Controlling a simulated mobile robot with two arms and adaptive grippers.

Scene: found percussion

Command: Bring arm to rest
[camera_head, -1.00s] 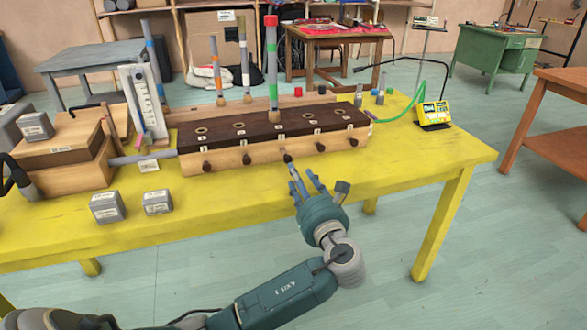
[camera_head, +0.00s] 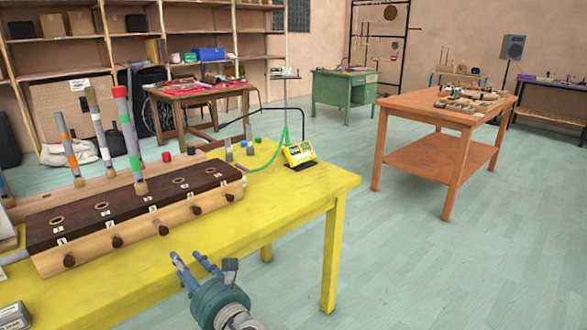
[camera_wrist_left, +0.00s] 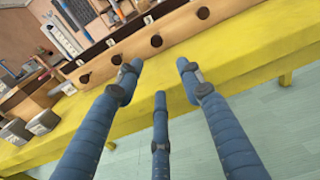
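My left gripper (camera_head: 203,272) is teal with blue fingers, at the lower middle of the head view, in front of the yellow table (camera_head: 300,205). Its fingers are spread and empty. In the left wrist view the open fingers (camera_wrist_left: 158,75) point at the table's front edge and the wooden box beyond, touching nothing visible. The long wooden box (camera_head: 130,240) has a dark top with holes and dark knobs along its front. Several striped tubes (camera_head: 128,140) stand upright or slightly tilted at it. My right gripper is not in view.
A yellow device (camera_head: 299,153) with a green cable sits at the table's far right corner. Grey blocks (camera_wrist_left: 42,121) lie on the table's left part. An orange table (camera_head: 440,104) with small objects stands to the right. The floor between is clear.

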